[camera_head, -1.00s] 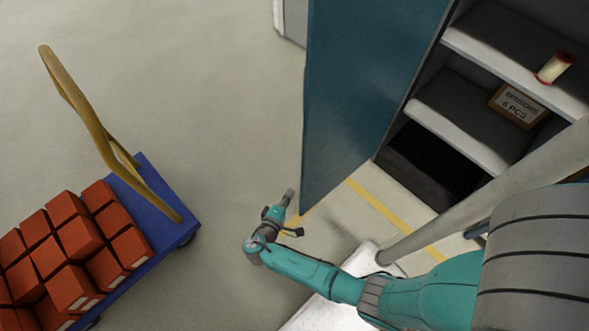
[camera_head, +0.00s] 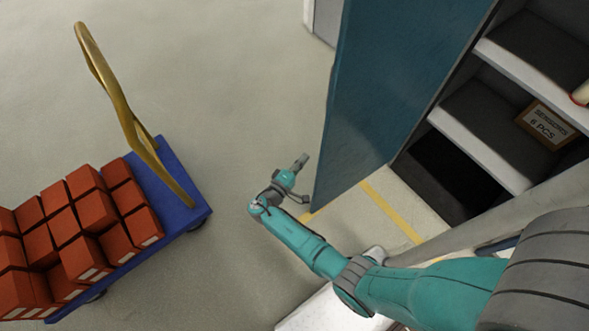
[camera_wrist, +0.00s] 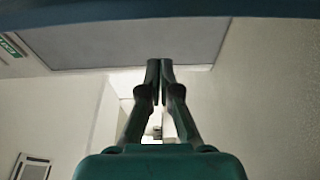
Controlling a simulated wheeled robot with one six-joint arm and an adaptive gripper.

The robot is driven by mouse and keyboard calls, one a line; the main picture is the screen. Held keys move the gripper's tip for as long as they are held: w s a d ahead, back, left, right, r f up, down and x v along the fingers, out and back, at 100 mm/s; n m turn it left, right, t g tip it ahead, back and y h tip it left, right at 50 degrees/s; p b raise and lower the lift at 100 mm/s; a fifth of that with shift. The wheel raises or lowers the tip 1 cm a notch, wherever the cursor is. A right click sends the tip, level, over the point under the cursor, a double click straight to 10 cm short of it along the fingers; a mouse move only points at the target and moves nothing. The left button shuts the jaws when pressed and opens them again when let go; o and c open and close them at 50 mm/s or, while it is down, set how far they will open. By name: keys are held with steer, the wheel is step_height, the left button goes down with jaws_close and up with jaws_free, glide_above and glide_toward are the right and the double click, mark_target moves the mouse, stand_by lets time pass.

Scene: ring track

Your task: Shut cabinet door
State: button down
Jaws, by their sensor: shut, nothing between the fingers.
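The blue cabinet door (camera_head: 385,85) stands open, swung out from the cabinet. The cabinet (camera_head: 480,125) is at the right in the head view, with its shelves exposed. My gripper (camera_head: 303,160) is just left of the door's outer edge in the head view, and I cannot tell whether it touches the door. In the wrist view my gripper (camera_wrist: 160,63) has its two fingers together, with nothing between them. A dark band (camera_wrist: 160,10) crosses the top of the wrist view; I cannot tell if it is the door.
A blue trolley (camera_head: 180,185) with a yellow handle (camera_head: 110,90) and several red boxes (camera_head: 75,225) stands at the left. A labelled box (camera_head: 545,122) and a partly visible spool (camera_head: 581,94) sit on the shelves. Floor between trolley and door is clear.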

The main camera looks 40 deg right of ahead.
steer(key=shift+s+d, duration=0.15)
steer(key=shift+s, duration=0.8)
steer(key=shift+s+d, duration=0.15)
steer(key=shift+s, duration=0.8)
steer(key=shift+s, duration=0.1)
